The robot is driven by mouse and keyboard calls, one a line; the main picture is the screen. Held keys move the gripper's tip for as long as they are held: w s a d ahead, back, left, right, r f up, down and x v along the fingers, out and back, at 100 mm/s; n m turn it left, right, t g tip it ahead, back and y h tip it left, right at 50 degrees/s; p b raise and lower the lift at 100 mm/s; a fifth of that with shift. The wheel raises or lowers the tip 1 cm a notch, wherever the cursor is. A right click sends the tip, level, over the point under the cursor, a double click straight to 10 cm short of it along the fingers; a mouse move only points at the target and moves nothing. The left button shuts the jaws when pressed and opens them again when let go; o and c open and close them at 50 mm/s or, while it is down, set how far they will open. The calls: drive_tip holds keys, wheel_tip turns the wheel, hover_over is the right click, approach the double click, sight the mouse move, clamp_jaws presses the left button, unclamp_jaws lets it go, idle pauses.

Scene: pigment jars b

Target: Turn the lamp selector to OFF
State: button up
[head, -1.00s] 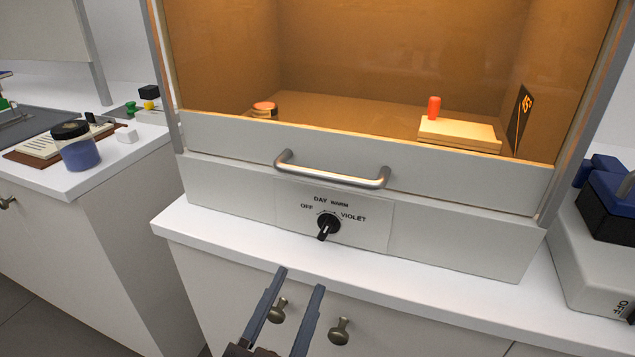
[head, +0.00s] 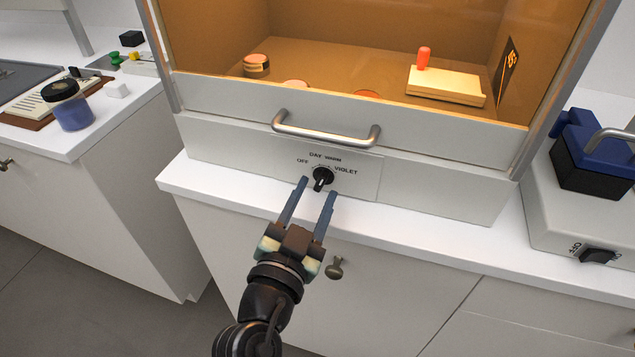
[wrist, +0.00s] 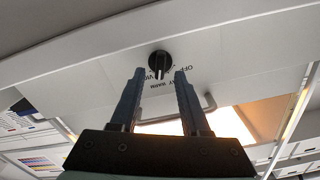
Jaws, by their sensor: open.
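The lamp selector (head: 323,175) is a round black knob with a raised grip, on a pale plate on the cabinet's front. Its labels read OFF at left, DAY and WARM above, and VIOLET at right. Its grip runs near upright with a slight tilt; I cannot tell surely which label it marks. My gripper (head: 318,187) is open, its two fingers on either side of the knob's lower part in the head view. In the wrist view, which is upside down, the knob (wrist: 160,62) shows between the fingertips, apparently just beyond them. Contact is not clear.
A metal handle bar (head: 326,135) juts out above the selector. The cabinet interior (head: 330,55) glows orange. A white ledge (head: 400,227) runs below the panel, with a round door knob (head: 335,268) under it. A device with a blue top (head: 600,150) stands at right.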

drive_tip(key=shift+x, duration=1)
drive_tip(key=shift+c, duration=0.2)
clamp_jaws()
